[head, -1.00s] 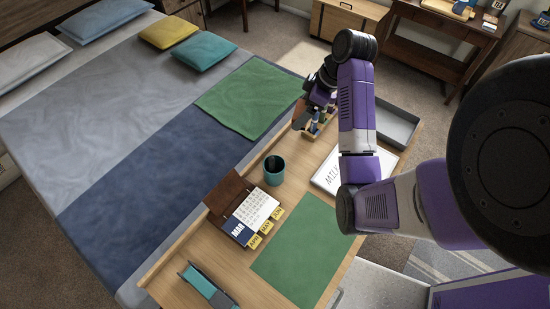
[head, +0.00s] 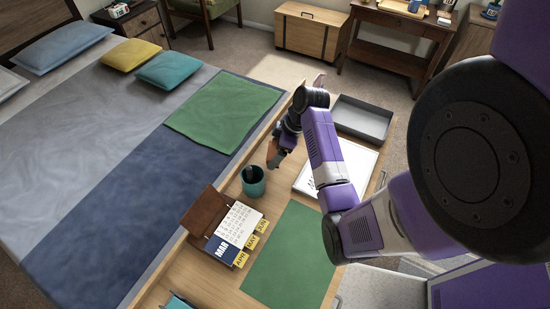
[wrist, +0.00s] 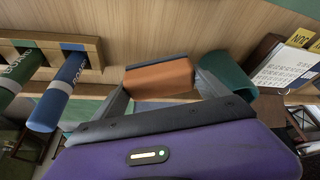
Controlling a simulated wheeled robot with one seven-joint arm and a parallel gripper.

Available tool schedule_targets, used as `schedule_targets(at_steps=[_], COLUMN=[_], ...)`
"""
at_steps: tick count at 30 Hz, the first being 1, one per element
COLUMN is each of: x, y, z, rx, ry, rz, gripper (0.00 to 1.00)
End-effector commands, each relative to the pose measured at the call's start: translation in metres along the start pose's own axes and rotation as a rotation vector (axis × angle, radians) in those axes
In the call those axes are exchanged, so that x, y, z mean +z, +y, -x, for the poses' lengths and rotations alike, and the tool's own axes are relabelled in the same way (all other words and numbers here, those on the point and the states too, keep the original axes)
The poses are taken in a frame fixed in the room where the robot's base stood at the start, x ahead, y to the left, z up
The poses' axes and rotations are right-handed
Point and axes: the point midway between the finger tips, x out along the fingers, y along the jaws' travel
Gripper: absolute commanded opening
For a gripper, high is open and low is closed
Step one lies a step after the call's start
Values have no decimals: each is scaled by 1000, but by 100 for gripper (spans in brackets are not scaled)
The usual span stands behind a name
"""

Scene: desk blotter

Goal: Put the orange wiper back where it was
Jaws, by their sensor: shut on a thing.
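My gripper (wrist: 162,84) is shut on the orange wiper (wrist: 158,78), a block-shaped thing between the two fingers in the wrist view. In the head view the wiper (head: 274,156) shows as a small brownish-orange patch below my gripper (head: 281,150). They are above the desk, just beyond the teal cup and a little to its right. In the wrist view a wooden rack (wrist: 88,45) holds a blue marker (wrist: 58,95) and a green marker (wrist: 20,72), left of the wiper. I cannot tell the wiper's exact height above the desk.
The teal cup (head: 253,181) stands close to my gripper. It also shows in the wrist view (wrist: 226,72). A calendar (head: 236,224), green blotter (head: 290,258), whiteboard (head: 352,165) and grey tray (head: 362,118) are on the desk. Bare wood (wrist: 160,25) lies beside the rack.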

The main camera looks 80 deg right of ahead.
Motion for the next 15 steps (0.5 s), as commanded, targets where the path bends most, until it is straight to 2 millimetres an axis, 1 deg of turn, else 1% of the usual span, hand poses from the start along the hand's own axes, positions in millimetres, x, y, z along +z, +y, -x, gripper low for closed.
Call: schedule_targets(at_steps=[4,9,12,15], x=[5,14,17,16], y=[-1,-1,-1,0], z=[-11,-32,-38,-39], rx=[-2,-2,-1,0], ry=[-1,-1,-1,0], rz=[-2,-3,-2,-1], gripper=[41,41,41,41])
